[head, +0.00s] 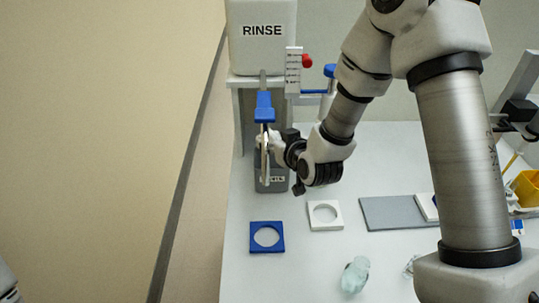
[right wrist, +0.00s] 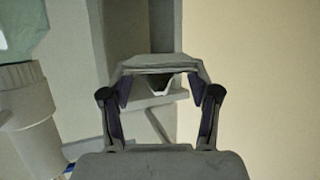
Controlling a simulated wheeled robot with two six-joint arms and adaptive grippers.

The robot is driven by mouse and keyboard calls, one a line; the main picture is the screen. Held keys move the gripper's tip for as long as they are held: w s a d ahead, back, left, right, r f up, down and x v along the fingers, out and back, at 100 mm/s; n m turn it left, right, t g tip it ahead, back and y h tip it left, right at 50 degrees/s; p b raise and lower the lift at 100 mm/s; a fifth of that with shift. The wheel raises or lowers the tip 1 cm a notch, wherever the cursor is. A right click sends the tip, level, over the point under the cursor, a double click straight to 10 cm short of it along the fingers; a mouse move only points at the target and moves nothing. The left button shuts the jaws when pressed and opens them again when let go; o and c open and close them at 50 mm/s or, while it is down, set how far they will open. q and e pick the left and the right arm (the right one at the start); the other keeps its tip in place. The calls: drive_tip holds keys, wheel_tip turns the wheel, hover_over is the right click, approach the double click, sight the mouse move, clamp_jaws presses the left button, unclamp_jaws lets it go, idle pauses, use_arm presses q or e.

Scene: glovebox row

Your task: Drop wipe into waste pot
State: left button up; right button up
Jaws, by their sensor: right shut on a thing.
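The waste pot (head: 271,180) is a grey container with a partly hidden label, standing below the rinse tank. My right gripper (head: 264,150) is over the pot's upper part in the head view and hides its mouth. It is shut on a pale thing, likely the wipe (head: 275,140). In the right wrist view a light grey piece, likely the same wipe (right wrist: 160,66), spans between the fingers of my right gripper (right wrist: 160,92). I cannot tell whether it is inside the pot's rim. My left gripper is out of view; only a bit of my left arm shows.
The white RINSE tank (head: 262,35) with a blue tap (head: 264,106) stands close above the gripper. A blue holed plate (head: 267,222), a white holed plate (head: 324,226), a grey mat (head: 398,213) and a pale green bottle-like thing (head: 355,275) lie nearer. The table's left edge is close.

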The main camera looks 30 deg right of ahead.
wheel_tip(320, 180, down, 6)
drive_tip(key=shift+f, duration=0.25)
drive_tip(key=shift+f, duration=0.1)
drive_tip(key=shift+f+b, duration=0.3)
drive_tip(key=shift+b, duration=0.15)
drive_tip(key=o, duration=0.8)
drive_tip(key=shift+o, duration=0.2)
